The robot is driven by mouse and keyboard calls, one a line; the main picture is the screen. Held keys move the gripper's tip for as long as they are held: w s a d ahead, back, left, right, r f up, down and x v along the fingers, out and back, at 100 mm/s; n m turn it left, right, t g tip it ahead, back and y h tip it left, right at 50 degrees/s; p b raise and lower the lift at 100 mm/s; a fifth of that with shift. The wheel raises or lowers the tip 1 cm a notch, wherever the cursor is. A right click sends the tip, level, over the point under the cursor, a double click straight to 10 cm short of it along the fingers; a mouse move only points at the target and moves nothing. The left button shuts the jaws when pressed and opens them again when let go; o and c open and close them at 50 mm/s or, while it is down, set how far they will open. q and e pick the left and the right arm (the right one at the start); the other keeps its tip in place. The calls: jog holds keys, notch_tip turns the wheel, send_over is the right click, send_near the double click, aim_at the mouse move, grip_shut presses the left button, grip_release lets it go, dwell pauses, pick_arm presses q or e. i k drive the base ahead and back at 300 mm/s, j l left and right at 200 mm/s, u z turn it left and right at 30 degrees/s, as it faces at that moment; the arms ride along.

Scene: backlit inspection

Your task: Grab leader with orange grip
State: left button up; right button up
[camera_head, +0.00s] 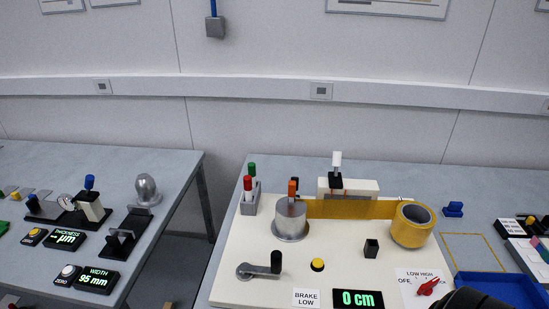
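A amber film band (352,209) runs from beside the grip to the yellow roll (411,226) on the right. Whether the grip is fixed to the band's end or to the drum, I cannot tell. A dark rounded part (478,300), likely of my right arm, shows at the bottom right edge. No fingers of either gripper show.
The white board (232,284) also carries a crank (262,270), a yellow button (317,264), a black block (371,248), a white-handled device (336,174) and a red switch (428,286). A blue tray (500,287) lies right. A gap separates the left table (170,172).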

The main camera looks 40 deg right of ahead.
aim_at(292, 184)
jog(key=z, duration=1.3)
